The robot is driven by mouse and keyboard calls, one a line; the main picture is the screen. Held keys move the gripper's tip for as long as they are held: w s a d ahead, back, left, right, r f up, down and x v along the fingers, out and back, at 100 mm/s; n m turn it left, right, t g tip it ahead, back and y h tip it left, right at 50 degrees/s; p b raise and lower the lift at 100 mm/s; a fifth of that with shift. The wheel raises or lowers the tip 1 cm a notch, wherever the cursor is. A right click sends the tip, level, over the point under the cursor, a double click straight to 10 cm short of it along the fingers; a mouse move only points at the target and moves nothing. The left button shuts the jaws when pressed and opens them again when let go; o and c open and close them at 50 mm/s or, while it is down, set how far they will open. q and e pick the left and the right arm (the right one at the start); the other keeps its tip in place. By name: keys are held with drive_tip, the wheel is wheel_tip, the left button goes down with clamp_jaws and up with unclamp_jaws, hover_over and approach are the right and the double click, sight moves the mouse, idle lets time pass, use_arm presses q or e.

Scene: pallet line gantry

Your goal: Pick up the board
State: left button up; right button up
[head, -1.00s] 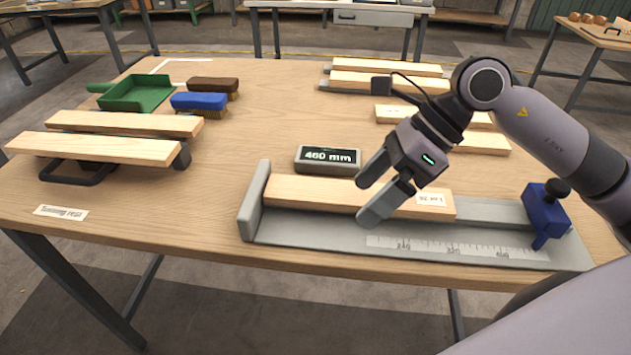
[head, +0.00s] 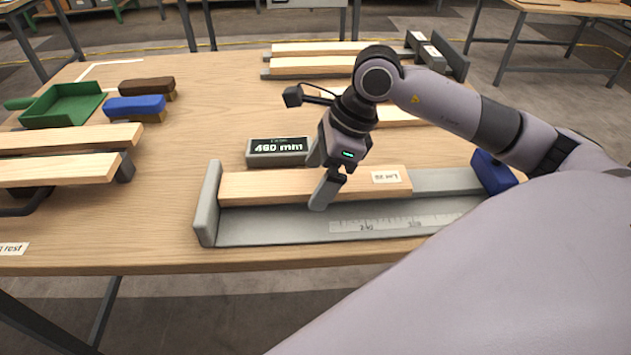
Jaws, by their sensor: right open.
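The pale wooden board (head: 262,187) lies flat in a grey measuring jig (head: 275,228), its left end by the jig's upright end plate (head: 207,204). A small paper label (head: 386,177) is on its right part. My right gripper (head: 318,180) is over the middle of the board, open, one finger on the far side and one on the near side. I cannot tell whether either finger touches the wood. The fingers hide a little of the board. My left gripper is not in view.
A digital display (head: 277,151) stands just behind the jig. A blue stop block (head: 492,172) is on the jig's right, partly behind my arm. Other boards (head: 60,170) rest at left. A green dustpan (head: 62,105) and brushes (head: 135,107) are behind them. More boards (head: 310,66) lie at the back.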

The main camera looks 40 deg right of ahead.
drive_tip(key=c, duration=1.4)
